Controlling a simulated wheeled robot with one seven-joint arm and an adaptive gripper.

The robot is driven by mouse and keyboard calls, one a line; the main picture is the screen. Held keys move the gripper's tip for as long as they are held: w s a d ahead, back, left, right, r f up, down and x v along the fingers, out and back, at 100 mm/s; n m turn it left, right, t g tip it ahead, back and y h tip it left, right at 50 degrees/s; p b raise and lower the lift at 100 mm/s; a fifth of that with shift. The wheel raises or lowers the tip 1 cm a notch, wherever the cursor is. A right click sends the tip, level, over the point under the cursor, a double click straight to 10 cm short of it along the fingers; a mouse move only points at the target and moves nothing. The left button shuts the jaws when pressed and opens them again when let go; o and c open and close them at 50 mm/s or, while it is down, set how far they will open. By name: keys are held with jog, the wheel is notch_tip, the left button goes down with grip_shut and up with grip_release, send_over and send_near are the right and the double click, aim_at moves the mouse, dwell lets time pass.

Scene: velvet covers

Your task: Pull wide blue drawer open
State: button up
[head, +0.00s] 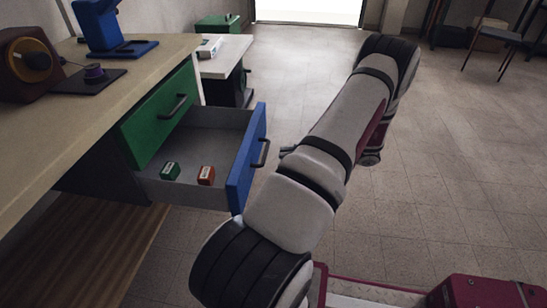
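The wide blue drawer (247,160) stands pulled well out from under the workbench, so its grey inside shows. Its blue front carries a dark bar handle (264,153) on the outer face. Inside lie a small green box (170,171) and a small orange-red box (206,175), apart from each other. My gripper is mostly hidden behind my own arm. A small dark part that looks like the tip of my gripper (288,150) shows just right of the handle, with a narrow gap seen between them. Whether the fingers are open or shut does not show.
Above the blue drawer is a shut green drawer (160,116) with a dark handle. The workbench top (60,135) holds a blue device and a brown box-like device. A smaller white-topped table (226,60) stands behind.

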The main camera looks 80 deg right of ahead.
jog(key=v, duration=0.3)
jog(key=shift+s, duration=0.3)
dwell(0.3)
